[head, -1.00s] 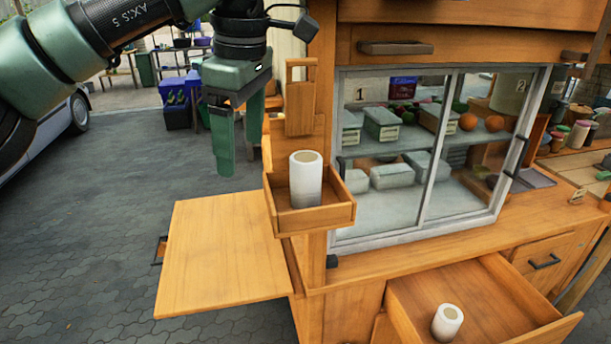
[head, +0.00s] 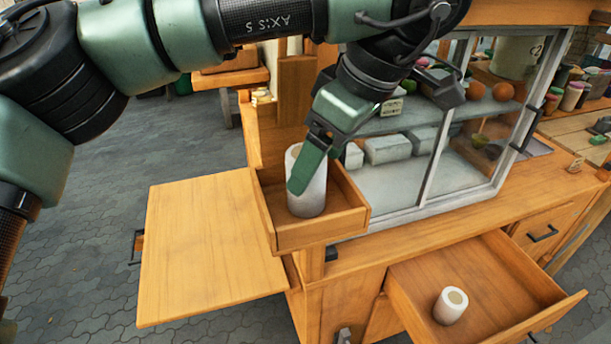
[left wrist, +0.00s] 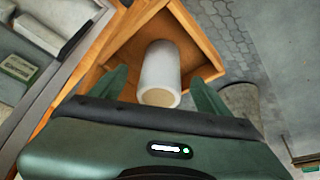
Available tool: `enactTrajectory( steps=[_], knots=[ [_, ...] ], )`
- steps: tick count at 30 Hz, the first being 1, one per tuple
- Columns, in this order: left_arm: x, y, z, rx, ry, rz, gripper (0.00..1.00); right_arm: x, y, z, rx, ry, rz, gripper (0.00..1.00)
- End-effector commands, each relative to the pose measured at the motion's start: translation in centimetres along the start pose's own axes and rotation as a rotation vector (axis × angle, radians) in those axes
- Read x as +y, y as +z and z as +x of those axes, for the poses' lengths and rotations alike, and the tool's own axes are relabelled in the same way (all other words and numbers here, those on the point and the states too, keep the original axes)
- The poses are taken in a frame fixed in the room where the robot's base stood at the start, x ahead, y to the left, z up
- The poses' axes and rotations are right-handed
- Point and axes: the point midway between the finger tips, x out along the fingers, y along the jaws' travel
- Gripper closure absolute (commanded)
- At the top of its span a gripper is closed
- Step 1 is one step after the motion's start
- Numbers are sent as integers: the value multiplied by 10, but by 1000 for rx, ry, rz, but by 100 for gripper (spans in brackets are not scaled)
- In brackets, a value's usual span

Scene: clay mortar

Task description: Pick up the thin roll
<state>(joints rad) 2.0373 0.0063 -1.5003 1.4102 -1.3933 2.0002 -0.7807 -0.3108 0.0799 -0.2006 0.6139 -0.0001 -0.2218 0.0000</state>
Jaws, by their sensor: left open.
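A tall white roll (head: 312,195) with a hollow core stands upright in a small wooden tray (head: 345,222) on the cart's left side. A shorter white roll (head: 450,306) stands in the open drawer (head: 486,271) at lower right. My left gripper (head: 312,170) is at the tall roll, and one finger crosses in front of it. In the left wrist view the open fingers (left wrist: 160,88) lie on either side of the tall roll (left wrist: 160,70), with gaps visible. I cannot tell whether they touch it. My right gripper is not in view.
A fold-out wooden shelf (head: 205,240) left of the tray is bare. A glass-fronted cabinet (head: 435,150) with boxes and fruit stands close to the right of the tray. The tray walls are close around the roll.

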Motion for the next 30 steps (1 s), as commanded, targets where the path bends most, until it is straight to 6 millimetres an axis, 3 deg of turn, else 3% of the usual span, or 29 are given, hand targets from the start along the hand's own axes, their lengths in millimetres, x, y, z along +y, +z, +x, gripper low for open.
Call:
enactTrajectory(
  steps=[4,9,17,24,30],
  knots=[
    [-3,-3,20,0,-4,2,23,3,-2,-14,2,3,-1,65],
    [-3,-2,41,-1,0,-1,23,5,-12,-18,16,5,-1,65],
    [-2,-1,45,-1,1,-1,23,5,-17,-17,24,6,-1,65],
    [-2,-1,45,-1,1,-1,87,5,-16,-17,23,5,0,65],
    [-2,-1,45,-1,1,-1,88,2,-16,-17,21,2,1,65]
  ],
)
